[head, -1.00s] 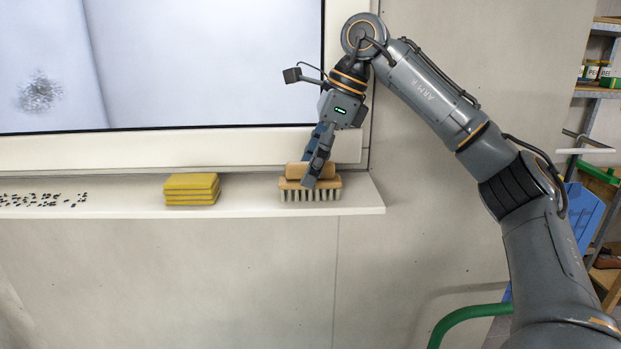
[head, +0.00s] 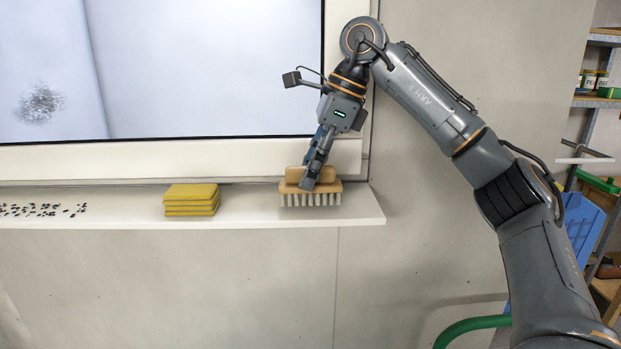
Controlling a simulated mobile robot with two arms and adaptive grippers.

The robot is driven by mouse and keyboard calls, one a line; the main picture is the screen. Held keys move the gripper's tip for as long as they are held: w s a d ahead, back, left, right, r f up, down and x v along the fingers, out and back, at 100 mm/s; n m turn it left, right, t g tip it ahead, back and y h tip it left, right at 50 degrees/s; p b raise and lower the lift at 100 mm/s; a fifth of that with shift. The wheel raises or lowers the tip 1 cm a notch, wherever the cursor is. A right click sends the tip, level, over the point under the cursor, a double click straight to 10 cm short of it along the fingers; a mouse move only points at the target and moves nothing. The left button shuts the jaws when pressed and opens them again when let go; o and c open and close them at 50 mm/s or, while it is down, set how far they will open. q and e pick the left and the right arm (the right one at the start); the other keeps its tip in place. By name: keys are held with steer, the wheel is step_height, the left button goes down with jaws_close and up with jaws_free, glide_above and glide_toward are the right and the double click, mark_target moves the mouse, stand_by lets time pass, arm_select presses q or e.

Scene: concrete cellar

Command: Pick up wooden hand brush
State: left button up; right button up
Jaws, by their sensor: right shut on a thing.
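The wooden hand brush (head: 291,187) is at the right end of the white window sill. It has a tan wooden body and handle, with pale bristles pointing down. My right gripper (head: 310,182) reaches down from above and is shut on the brush's handle, hiding part of its middle. The bristles are at the sill; I cannot tell whether they touch it or hang just above. My left gripper is not in view.
A stack of yellow sponges (head: 191,200) lies on the sill (head: 120,215) left of the brush. Small dark bits (head: 40,210) are scattered at the sill's left. The window frame (head: 200,154) rises close behind. Shelves (head: 600,102) stand at the far right.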

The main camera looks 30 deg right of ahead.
steer(key=s+a+r, duration=0.3)
steer(key=s+r, duration=0.3)
steer(key=s+a+r+b, duration=0.1)
steer(key=s+a+r, duration=0.1)
steer(key=s+r, duration=0.3)
steer(key=shift+s+a+r, duration=0.35)
steer(key=shift+s+a, duration=0.05)
steer(key=shift+s, duration=0.6)
steer(key=o, duration=0.6)
steer(key=c, duration=0.4)
